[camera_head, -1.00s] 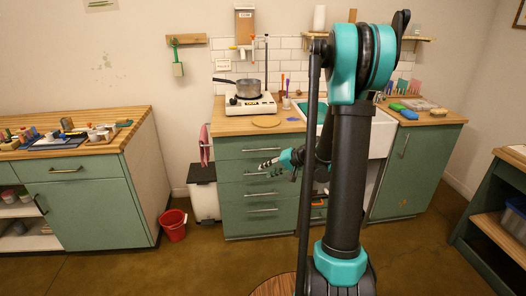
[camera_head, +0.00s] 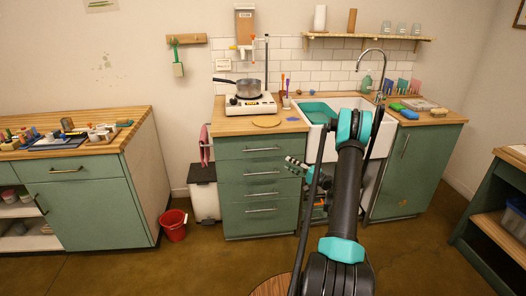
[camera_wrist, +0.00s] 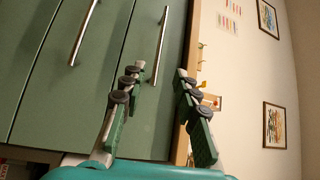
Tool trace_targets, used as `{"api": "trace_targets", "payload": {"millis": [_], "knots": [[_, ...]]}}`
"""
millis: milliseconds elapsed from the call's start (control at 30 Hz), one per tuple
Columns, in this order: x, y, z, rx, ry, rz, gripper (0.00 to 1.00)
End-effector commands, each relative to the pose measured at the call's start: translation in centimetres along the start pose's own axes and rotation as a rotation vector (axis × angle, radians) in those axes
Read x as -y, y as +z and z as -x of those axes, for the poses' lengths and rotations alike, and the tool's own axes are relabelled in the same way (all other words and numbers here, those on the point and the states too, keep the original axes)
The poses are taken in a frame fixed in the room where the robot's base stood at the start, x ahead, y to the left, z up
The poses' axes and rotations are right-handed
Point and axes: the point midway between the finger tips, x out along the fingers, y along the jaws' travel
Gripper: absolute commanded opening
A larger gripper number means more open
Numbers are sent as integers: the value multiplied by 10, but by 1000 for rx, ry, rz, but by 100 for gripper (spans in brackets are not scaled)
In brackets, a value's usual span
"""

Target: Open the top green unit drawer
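The green drawer unit (camera_head: 232,187) stands under the wooden counter with several stacked drawers, all shut. Its top drawer (camera_head: 235,147) has a horizontal metal bar handle (camera_head: 262,149). My gripper (camera_head: 291,162) is in front of the unit's right side, right of the top handle and slightly lower. In the wrist view, which is turned sideways, the top handle (camera_wrist: 161,40) lies beyond my open fingers (camera_wrist: 160,71). The handle's lower end appears between the fingertips. Nothing is held, and I see no contact. The second drawer's handle (camera_wrist: 84,32) is farther left.
A hot plate (camera_head: 250,104) with a pot (camera_head: 236,86) stands on the counter above the drawers. A white bin (camera_head: 203,195) and a red bucket (camera_head: 173,225) are left of the unit. A sink (camera_head: 345,112) is at right. The floor before the drawers looks clear.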

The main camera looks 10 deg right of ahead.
Motion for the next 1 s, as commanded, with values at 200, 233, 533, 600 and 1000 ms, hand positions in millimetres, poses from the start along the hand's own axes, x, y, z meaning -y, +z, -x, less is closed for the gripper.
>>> {"api": "trace_targets", "payload": {"millis": [200,233,533,600,1000], "knots": [[-1,0,-19,0,-7,-1,31],[-1,0,-24,1,-7,-1,31],[-1,1,-84,1,-6,-2,31],[-1,0,-98,2,-6,-2,31],[0,-1,-162,-1,-5,-1,31]]}}
